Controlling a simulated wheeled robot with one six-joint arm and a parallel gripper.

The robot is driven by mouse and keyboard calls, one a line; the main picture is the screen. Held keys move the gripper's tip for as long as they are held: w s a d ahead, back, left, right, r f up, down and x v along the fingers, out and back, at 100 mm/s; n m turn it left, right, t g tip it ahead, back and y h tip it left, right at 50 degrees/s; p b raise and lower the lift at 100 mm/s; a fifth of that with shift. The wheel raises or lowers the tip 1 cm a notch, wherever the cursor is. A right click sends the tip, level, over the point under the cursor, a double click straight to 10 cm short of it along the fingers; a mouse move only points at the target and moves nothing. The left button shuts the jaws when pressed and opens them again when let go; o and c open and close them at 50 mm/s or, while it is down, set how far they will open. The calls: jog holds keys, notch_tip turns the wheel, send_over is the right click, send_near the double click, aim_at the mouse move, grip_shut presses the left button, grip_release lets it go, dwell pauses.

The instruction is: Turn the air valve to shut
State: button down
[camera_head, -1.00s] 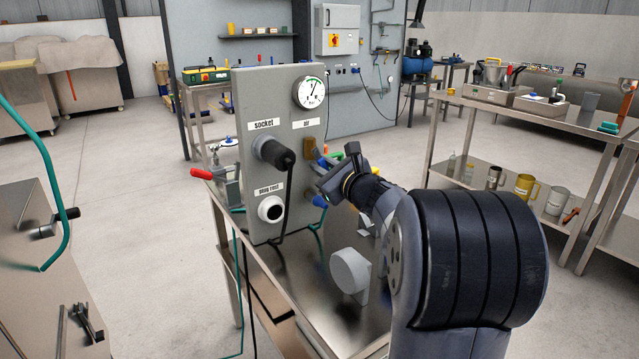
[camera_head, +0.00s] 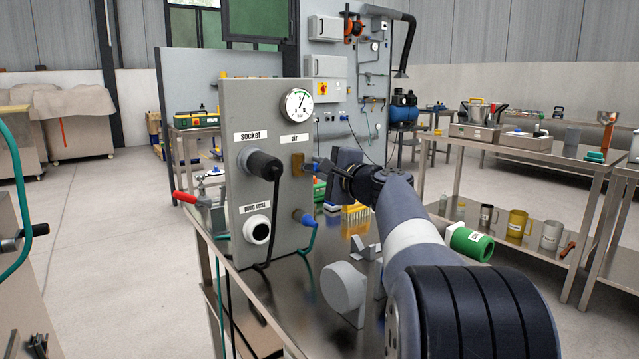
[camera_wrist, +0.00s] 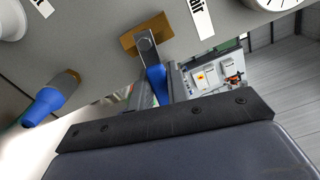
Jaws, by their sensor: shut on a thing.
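The air valve has a brass body (camera_head: 297,164) on the front of the grey panel (camera_head: 233,110), below the "air" label. In the wrist view its brass body (camera_wrist: 137,36) carries a metal pivot and a blue lever (camera_wrist: 157,80). My gripper (camera_head: 318,168) reaches the valve from the right. In the wrist view my gripper (camera_wrist: 155,95) is shut on the blue lever, with a finger on each side. The lever points away from the panel, between my fingers; its outer end is partly hidden. The round pressure gauge (camera_head: 298,104) sits above the valve.
A black plug (camera_head: 263,165) with a cable sits in the socket left of the valve. A blue hose fitting (camera_head: 304,217) is below it. A shelf table (camera_head: 540,150) is at right.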

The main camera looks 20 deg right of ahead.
jog(key=shift+r+n+b, duration=0.3)
jog(key=shift+n+b, duration=0.25)
jog(key=shift+n, duration=0.55)
jog(key=shift+r, duration=0.1)
jog(key=c, duration=1.4)
grip_release()
jog(key=shift+o, duration=0.2)
jog(key=shift+s+d, duration=0.1)
jog(key=s+d, duration=0.2)
jog(key=s, duration=0.8)
jog(key=shift+s, duration=0.2)
jog(key=w, duration=0.3)
jog(key=w+a, duration=0.1)
jog(key=w, duration=0.3)
jog(key=w+a, duration=0.1)
jog(key=w, duration=0.2)
jog(key=shift+w, duration=0.35)
